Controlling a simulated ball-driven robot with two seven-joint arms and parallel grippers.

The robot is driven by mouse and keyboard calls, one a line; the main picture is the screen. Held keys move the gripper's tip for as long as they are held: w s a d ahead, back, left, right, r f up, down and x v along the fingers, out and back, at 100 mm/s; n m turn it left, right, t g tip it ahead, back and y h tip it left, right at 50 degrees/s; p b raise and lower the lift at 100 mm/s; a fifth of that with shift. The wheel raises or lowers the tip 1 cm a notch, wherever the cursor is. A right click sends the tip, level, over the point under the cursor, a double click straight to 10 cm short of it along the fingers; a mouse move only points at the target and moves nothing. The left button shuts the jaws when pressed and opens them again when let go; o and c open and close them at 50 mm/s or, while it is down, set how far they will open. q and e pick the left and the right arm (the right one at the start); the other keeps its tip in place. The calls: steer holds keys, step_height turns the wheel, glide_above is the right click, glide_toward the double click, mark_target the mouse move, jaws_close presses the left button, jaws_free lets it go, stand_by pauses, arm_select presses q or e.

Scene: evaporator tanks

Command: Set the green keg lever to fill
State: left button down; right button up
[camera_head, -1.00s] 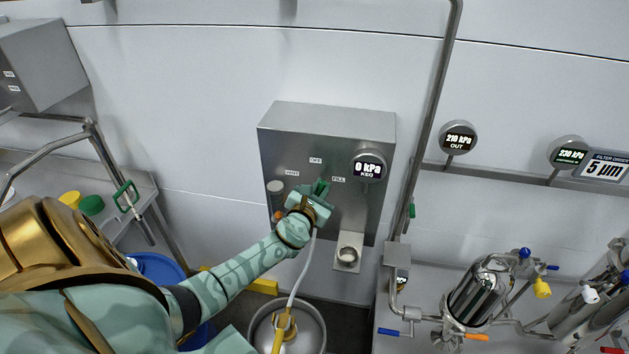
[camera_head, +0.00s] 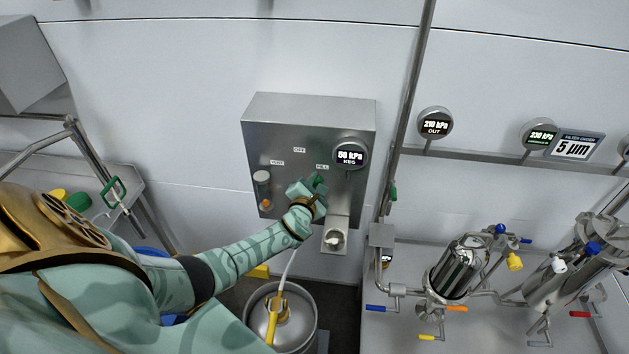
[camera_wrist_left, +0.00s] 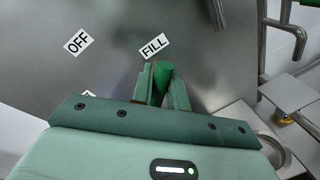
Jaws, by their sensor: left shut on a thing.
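The green keg lever (camera_head: 319,179) is on the front of a steel control box (camera_head: 309,108). The left wrist view shows it as a green handle (camera_wrist_left: 162,76) pointing at the FILL label (camera_wrist_left: 153,46). My left gripper (camera_head: 311,187) is shut on the lever, with a finger on each side, and partly hides it. The OFF label (camera_wrist_left: 79,42) lies to the left of the FILL label. The KEG gauge (camera_head: 349,155) on the box shows a reading of about 50 kPa. My right gripper is not in view.
A steel keg (camera_head: 309,318) with a yellow-handled coupler (camera_head: 274,315) and a hose stands on the floor below the box. A vertical pipe (camera_head: 411,105) runs right of the box. Filter vessels (camera_head: 463,267) with coloured valve handles stand further right.

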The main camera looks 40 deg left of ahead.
arm_select(q)
steer(key=shift+f, duration=0.1)
steer(key=c, duration=1.5)
jaws_free()
steer(key=shift+d, duration=0.1)
steer(key=shift+o, duration=0.2)
steer(key=p+v, duration=0.3)
steer(key=v, duration=1.3)
steer(key=shift+s+p, duration=0.2)
steer(key=shift+p, duration=0.2)
steer(key=shift+d, duration=0.1)
